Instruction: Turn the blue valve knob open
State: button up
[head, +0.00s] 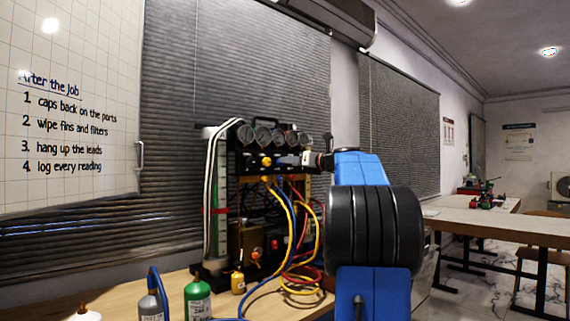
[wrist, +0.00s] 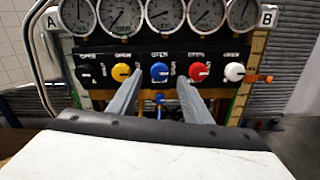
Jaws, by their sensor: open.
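The blue valve knob (wrist: 159,72) sits in the middle of a row of knobs on the black manifold panel, in the wrist view. My gripper (wrist: 160,88) is open, with one grey finger to the left of the blue knob and one to the right. The fingertips reach close to the panel; whether they touch the knob I cannot tell. In the head view my gripper (head: 287,160) is at the front of the gauge rig (head: 270,150), and the blue knob cannot be made out there.
A yellow knob (wrist: 121,72) and a red knob (wrist: 198,71) flank the blue one, close to the fingers. A white knob (wrist: 234,71) is farther right. Round gauges (wrist: 164,14) sit above. Coloured hoses (head: 300,240) hang below, and a green bottle (head: 197,298) stands on the bench.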

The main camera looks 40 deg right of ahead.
jog(key=shift+w, duration=2.25)
jog(key=c, duration=1.1)
